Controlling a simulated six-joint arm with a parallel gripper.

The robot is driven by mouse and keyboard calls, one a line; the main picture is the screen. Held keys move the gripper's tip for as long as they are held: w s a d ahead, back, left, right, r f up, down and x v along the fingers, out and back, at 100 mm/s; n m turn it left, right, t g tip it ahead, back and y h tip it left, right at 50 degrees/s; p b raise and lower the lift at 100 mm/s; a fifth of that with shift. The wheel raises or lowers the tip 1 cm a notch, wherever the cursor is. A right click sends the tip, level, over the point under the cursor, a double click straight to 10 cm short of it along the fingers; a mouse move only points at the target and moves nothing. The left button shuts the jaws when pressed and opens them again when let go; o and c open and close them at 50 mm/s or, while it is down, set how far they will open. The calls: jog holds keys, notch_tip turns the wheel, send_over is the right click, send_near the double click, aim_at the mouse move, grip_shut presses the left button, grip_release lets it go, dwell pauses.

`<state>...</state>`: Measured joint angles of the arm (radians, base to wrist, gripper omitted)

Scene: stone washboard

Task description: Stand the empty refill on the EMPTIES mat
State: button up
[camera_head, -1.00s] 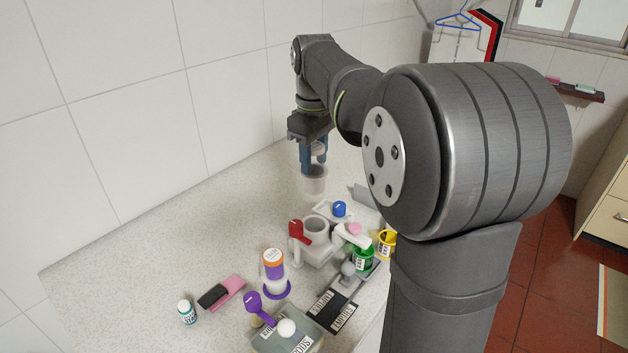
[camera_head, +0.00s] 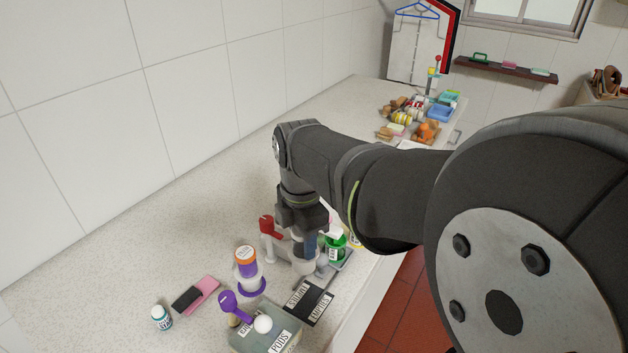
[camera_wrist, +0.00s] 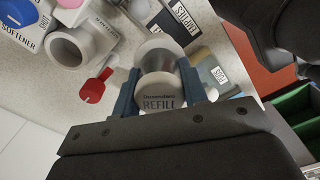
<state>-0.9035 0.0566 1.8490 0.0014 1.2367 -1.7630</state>
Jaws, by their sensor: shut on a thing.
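My gripper (camera_wrist: 160,92) is shut on the refill (camera_wrist: 160,100), a pale, see-through cup with a "REFILL" label, held between its two blue fingers. In the head view my gripper (camera_head: 305,245) hangs over the counter with the refill (camera_head: 303,266) below it, just behind the black mats. The EMPTIES mat (camera_head: 319,312) is the right-hand black one of two, and looks bare. In the wrist view an EMPTIES label shows on a dark mat (camera_wrist: 188,22) at the top, beyond the refill. I cannot tell whether the refill's base touches anything.
A red-levered dispenser (camera_head: 268,226) stands close behind my gripper. A green container (camera_head: 337,247) is to the right. The left counter is mostly clear.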

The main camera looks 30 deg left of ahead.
aim_at(308, 263)
jog(key=shift+s+d+f+n, duration=0.9)
jog(key=shift+d+f, duration=0.25)
jog(key=shift+f, duration=3.05)
jog(key=o, duration=1.1)
jog(key=shift+c, duration=0.2)
notch_tip(308, 263, up, 18)
jog(key=shift+f, duration=0.25)
